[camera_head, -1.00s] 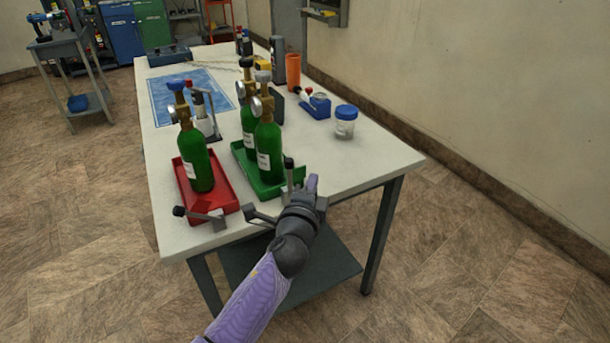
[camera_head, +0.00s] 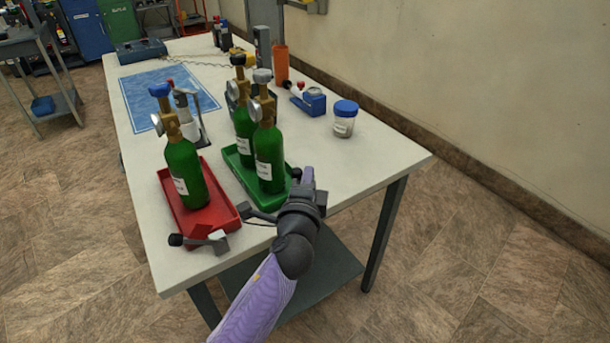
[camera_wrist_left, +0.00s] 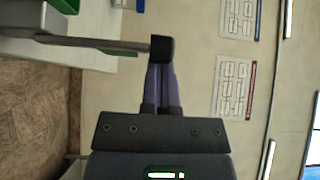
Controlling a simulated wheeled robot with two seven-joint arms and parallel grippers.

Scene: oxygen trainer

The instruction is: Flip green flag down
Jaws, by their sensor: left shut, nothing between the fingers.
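The green tray (camera_head: 232,160) holds two green oxygen cylinders, one of them the front cylinder (camera_head: 269,158). A lever with a black knob stands beside the tray's front right corner; its knob (camera_head: 296,173) shows just left of my left gripper (camera_head: 308,174). In the left wrist view, the lever's rod (camera_wrist_left: 100,43) and black knob (camera_wrist_left: 162,48) lie right at the tips of my shut left fingers (camera_wrist_left: 161,70). I cannot tell whether they touch. The green flag cannot be made out clearly; green patches show beside the rod. My right gripper is not in view.
A red tray (camera_head: 228,208) with one green cylinder (camera_head: 187,173) stands on the left, with another black-knobbed lever (camera_head: 176,240) at its front. A blue-lidded jar (camera_head: 344,119), a blue device (camera_head: 309,102) and an orange cup (camera_head: 281,66) stand farther back. The table's right front is clear.

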